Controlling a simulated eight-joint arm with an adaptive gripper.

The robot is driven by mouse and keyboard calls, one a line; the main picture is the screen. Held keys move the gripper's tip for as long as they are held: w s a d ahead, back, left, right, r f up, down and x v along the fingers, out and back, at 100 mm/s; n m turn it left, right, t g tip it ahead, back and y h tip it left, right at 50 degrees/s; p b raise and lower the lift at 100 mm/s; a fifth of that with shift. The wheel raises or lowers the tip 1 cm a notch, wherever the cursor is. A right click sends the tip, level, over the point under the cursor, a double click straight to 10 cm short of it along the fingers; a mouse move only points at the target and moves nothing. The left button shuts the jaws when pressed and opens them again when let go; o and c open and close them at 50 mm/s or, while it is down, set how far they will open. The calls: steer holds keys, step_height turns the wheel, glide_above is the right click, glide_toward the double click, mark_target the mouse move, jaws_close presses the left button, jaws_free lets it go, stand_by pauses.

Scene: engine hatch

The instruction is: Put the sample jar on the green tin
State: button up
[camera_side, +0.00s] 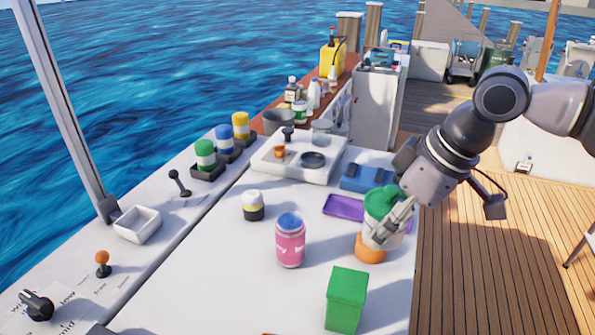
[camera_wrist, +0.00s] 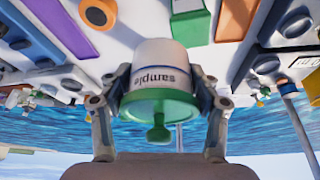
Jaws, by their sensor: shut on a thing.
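The sample jar (camera_side: 381,205) is white with a green lid and knob. In the wrist view the jar (camera_wrist: 163,82) shows a "sample" label and appears upside down. My gripper (camera_side: 388,228) is shut around its sides and holds it upright; its fingers also flank the jar in the wrist view (camera_wrist: 160,100). The green tin (camera_side: 347,299) is a box-shaped tin on the white worktop, in front of and left of the jar in the side view. Nothing is on its top. An orange thing (camera_side: 371,249) shows below the jar; whether they touch cannot be told.
A pink can (camera_side: 290,243) with a blue lid stands left of the jar. A small black-and-white jar (camera_side: 253,206) is farther left. A purple tray (camera_side: 344,207) and blue box (camera_side: 366,178) lie behind. The worktop's right edge is close to the jar.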

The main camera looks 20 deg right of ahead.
glide_above(341, 278)
steer(key=s, duration=0.1)
steer(key=f, duration=0.3)
steer(key=shift+s+d+f, duration=0.1)
steer(key=shift+s+d, duration=0.1)
steer(key=shift+d, duration=0.2)
steer(key=shift+f, duration=2)
steer(key=shift+f, duration=0.15)
steer(key=o, duration=1.4)
steer(key=shift+o, duration=0.2)
steer(key=v, duration=1.2)
steer(key=d+f+m+t+h, duration=0.1)
steer(key=d+f+m, duration=0.1)
steer(key=d+f, duration=0.2)
steer(key=w+d+f+m+t, duration=0.1)
steer(key=d+f, duration=0.3)
steer(key=d, duration=0.6)
steer(key=w+d+f+m+t+h, duration=0.1)
steer(key=d+f+m, duration=0.2)
steer(key=d, duration=0.5)
steer(key=shift+w+f+m+h, duration=0.3)
steer(key=shift+f+m, duration=0.1)
steer(key=shift+f, duration=0.5)
